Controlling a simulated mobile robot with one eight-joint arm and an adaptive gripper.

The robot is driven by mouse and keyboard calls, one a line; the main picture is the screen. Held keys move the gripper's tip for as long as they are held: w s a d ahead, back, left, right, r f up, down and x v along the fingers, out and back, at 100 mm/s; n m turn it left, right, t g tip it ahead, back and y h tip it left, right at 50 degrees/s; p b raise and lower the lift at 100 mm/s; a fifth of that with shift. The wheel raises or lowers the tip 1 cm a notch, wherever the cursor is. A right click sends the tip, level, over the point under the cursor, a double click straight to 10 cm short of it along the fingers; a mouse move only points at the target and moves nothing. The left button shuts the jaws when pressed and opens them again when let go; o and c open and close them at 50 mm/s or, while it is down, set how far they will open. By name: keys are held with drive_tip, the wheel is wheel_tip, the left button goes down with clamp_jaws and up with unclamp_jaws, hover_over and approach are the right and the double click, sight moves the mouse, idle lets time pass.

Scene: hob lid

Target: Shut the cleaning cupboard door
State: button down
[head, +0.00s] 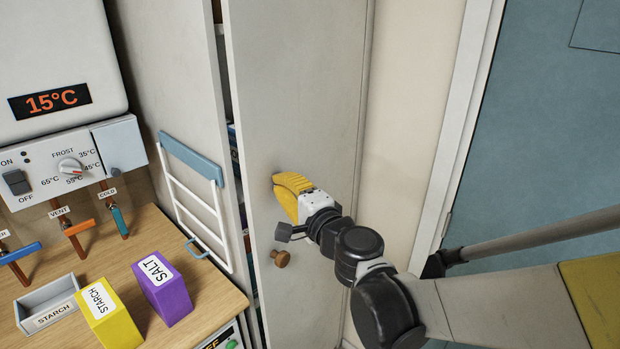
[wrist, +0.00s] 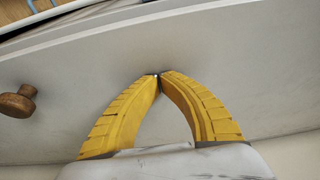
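The cleaning cupboard door (head: 295,80) is a tall pale grey panel in the middle of the head view. It stands ajar, with a dark gap along its left edge where some contents show. Its round brown wooden knob (head: 281,258) is low on the door face, and it also shows at the left of the wrist view (wrist: 17,103). My gripper (head: 279,182) has yellow fingers and is above the knob, against or very close to the door's outer face. In the wrist view the fingertips (wrist: 159,76) meet, with nothing between them.
At the left is a wooden worktop (head: 225,290) with a yellow starch box (head: 105,315), a purple salt box (head: 165,290) and a small tray (head: 47,305). A white folding rack (head: 195,205) hangs beside the cupboard. A blue door (head: 545,130) is at the right.

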drive_tip(key=shift+w+a, duration=1.25)
drive_tip(key=shift+a, duration=0.3)
drive_tip(key=shift+s, duration=0.1)
